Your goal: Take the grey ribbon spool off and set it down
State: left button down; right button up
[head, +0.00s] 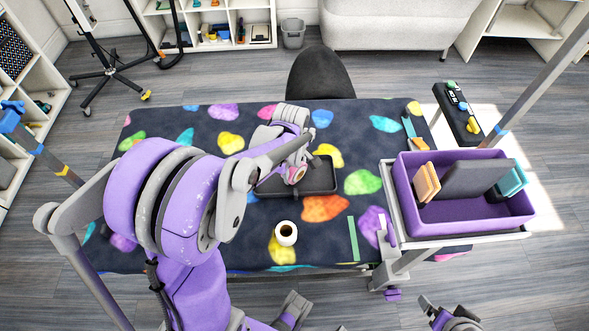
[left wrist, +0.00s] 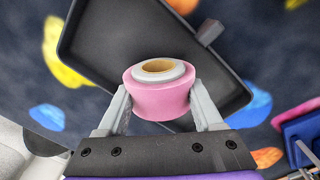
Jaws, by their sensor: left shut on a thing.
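My left gripper (head: 297,174) is over the dark tray (head: 322,178) on the patterned table. In the left wrist view the left gripper (left wrist: 160,108) is shut on a round spool (left wrist: 158,100), one finger on each side. The spool has a wide pink outer band, a pale grey ring inside it and a brown core. I cannot tell whether the grey part is a separate spool. The tray (left wrist: 88,40) is behind it. A white roll with a dark centre (head: 286,233) stands on the table in front of the tray.
A purple bin (head: 470,212) with a dark panel and orange and teal items stands on a side stand at the right. A green strip (head: 353,239) lies near the table's front edge. Bare table (head: 390,150) lies right of the tray. A dark chair (head: 320,75) is behind.

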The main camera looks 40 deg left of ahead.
pick_arm(q)
jog(key=shift+f, duration=0.25)
dwell(0.3)
grip_release()
jog(key=shift+r, duration=0.1)
jog(key=r, duration=0.7)
jog(key=r+p, duration=0.1)
jog(key=r, duration=0.2)
jog(key=shift+s+r, duration=0.25)
jog(key=shift+r, duration=0.05)
